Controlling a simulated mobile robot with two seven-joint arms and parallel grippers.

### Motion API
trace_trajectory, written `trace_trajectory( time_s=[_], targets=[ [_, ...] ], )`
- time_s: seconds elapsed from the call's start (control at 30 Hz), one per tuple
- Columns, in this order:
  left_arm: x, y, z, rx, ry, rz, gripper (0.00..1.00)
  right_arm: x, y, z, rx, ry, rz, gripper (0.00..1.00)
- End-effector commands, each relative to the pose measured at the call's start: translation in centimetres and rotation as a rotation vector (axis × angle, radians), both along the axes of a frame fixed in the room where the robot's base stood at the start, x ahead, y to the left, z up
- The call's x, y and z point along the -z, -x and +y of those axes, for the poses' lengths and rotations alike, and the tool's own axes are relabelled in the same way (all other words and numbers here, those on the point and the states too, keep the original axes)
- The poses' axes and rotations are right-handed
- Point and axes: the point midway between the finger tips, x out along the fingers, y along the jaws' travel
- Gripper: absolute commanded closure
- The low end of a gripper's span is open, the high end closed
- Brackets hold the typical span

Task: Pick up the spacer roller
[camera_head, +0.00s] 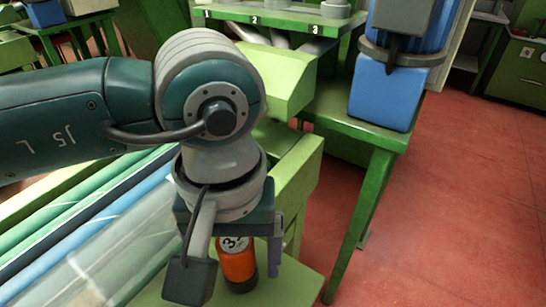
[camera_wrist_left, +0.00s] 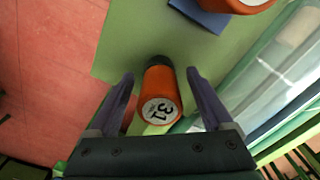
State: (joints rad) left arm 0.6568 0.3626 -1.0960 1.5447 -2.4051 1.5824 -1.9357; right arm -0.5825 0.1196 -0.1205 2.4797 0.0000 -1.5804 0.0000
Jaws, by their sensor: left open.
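An orange roller with a dark end and a white round label stands upright on the green surface below my left gripper in the head view; I take this roller (camera_head: 237,262) as the spacer roller. My left gripper (camera_wrist_left: 160,75) is open, with one purple finger on each side of the roller (camera_wrist_left: 160,95) in the left wrist view. Gaps show between the roller and both fingers there, so I see no contact. In the head view, the wrist camera housing hides part of the gripper. My right gripper is in neither view.
In the left wrist view, another orange round thing (camera_wrist_left: 240,4) sits by a blue piece (camera_wrist_left: 207,14) at the top. Clear and blue tubes (camera_head: 110,240) lie left of the roller in the head view. A blue container (camera_head: 385,95) stands on a green table at the right.

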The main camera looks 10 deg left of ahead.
Motion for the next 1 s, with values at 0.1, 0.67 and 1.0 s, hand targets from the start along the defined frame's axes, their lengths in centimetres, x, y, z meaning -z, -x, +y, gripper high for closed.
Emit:
trace_trajectory(
  time_s=[0.1, 0.67, 1.0],
  targets=[
    [0.07, -0.02, -0.01, 0.0, 0.001, -0.001, 0.16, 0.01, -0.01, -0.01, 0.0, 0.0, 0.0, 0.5],
    [0.01, -0.03, 0.0, 0.0, 0.001, -0.001, 0.7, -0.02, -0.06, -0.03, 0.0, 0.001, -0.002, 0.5],
    [0.0, -0.04, -0.01, 0.0, 0.001, -0.001, 1.0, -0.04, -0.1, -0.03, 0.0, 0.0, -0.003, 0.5]
  ],
)
